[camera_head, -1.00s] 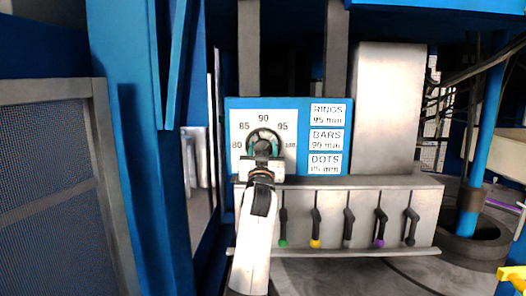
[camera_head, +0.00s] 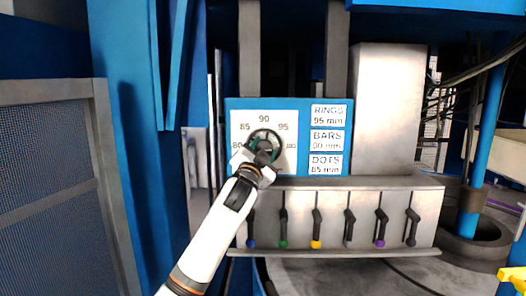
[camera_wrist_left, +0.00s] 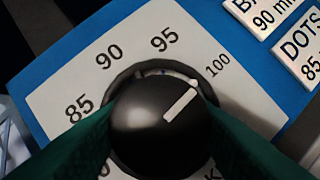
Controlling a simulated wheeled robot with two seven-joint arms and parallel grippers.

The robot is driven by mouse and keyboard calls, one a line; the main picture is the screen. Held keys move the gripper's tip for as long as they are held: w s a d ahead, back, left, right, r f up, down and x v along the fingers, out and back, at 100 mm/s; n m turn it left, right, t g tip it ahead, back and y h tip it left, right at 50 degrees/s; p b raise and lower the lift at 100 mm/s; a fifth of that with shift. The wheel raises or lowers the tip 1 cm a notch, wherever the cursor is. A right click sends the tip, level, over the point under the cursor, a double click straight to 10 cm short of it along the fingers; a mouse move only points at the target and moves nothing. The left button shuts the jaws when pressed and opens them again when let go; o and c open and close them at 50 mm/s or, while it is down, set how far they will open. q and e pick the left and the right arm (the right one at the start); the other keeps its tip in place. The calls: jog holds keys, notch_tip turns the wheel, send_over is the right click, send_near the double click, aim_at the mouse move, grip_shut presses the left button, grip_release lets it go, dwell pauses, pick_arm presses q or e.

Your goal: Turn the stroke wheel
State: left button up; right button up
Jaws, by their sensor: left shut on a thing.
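The stroke wheel (camera_wrist_left: 150,140) is a round black knob with a white pointer line on its face. In the left wrist view the line points up and right, roughly toward the 100 mark. The white dial plate (camera_wrist_left: 60,85) around it carries 85, 90, 95 and 100; in the head view the plate (camera_head: 242,117) also shows 80. My left gripper (camera_head: 264,147) is at the wheel, its green fingers on either side of the knob and shut on it. The gripper hides part of the wheel in the head view. My right gripper is not in view.
Right of the dial, a blue panel holds labels: RINGS 95 mm (camera_head: 328,114), BARS 90 mm (camera_head: 327,140) and DOTS 85 mm (camera_head: 325,165). Below, a grey ledge (camera_head: 370,183) stands over several levers with coloured tips. A blue column (camera_head: 135,130) stands at left.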

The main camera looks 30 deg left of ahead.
pick_arm(q)
jog(key=shift+m, duration=0.6)
jog(key=o, duration=1)
jog(key=shift+s+d+f, duration=0.1)
jog(key=shift+s+f, duration=0.1)
jog(key=shift+s, duration=0.1)
jog(key=b+v, duration=0.6)
jog(key=v, duration=0.5)
jog(key=shift+s+r, duration=0.15)
jog(key=shift+s, duration=0.1)
